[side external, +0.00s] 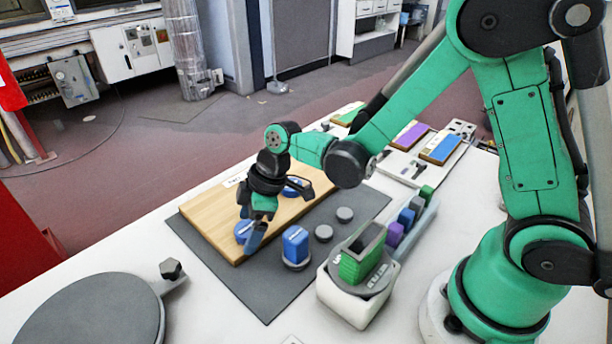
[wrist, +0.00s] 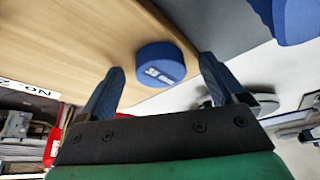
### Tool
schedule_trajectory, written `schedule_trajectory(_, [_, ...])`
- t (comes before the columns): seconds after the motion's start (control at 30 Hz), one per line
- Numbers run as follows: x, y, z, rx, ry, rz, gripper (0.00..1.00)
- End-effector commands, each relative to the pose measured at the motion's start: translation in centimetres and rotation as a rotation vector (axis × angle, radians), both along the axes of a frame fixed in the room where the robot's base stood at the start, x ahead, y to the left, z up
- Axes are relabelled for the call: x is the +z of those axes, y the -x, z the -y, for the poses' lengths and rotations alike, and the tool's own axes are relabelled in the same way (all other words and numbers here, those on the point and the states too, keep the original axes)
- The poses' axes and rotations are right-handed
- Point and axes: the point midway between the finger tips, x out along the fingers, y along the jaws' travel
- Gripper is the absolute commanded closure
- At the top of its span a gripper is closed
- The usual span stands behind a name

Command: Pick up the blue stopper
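A blue round stopper (wrist: 165,66) with white lettering on its side sits on the wooden board in the wrist view. In the side view the stopper (side external: 241,229) is near the board's front corner, partly hidden by my gripper. My gripper (side external: 250,223) is tilted downward over it. In the wrist view my gripper (wrist: 162,66) is open, with one finger to each side of the stopper in the picture. I cannot tell whether the fingers touch it. Nothing is held.
The wooden board (side external: 207,217) lies on a dark grey mat (side external: 268,295). A blue block (side external: 296,243) stands upright on the mat, close right of my gripper. Another blue round piece (side external: 293,190) is further back on the board.

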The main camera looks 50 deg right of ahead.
Motion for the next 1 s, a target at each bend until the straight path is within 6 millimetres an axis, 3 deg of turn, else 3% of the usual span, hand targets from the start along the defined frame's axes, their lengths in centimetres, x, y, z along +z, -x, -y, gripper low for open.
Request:
schedule_trajectory(0.03, [-0.1, 0.1, -0.1, 0.001, -0.002, -0.005, 0.29])
schedule_trajectory(0.2, [-0.1, 0.2, -0.1, 0.003, -0.002, -0.007, 0.75])
schedule_trajectory(0.33, [-0.1, 0.2, -0.1, 0.003, -0.002, -0.008, 0.95])
schedule_trajectory(0.77, [0.1, 0.2, -0.1, 0.004, 0.001, -0.008, 0.96])
schedule_trajectory(1.0, [2.2, 0.1, -0.1, 0.002, -0.001, -0.005, 0.96])
